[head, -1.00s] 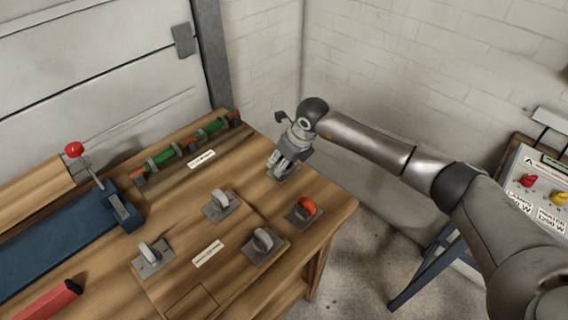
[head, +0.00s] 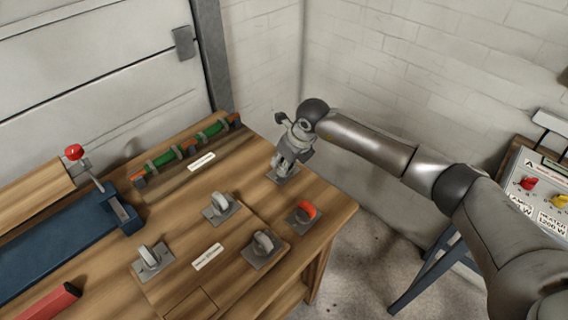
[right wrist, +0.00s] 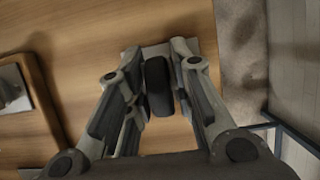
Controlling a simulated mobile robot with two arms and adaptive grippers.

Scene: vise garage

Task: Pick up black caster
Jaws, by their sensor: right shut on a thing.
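The black caster (right wrist: 158,88) shows in the right wrist view as a dark wheel on a grey plate. My right gripper (right wrist: 159,62) is shut on it, with one finger on each side of the wheel. In the head view the right gripper (head: 284,164) points down at the far right corner of the workbench, and its fingers hide the wheel. Only part of the caster's grey plate (head: 291,177) shows there, at or very near the wood. My left gripper is not in view.
A blue vise (head: 70,240) and a green level-like tool (head: 190,148) lie left. A brick wall rises behind.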

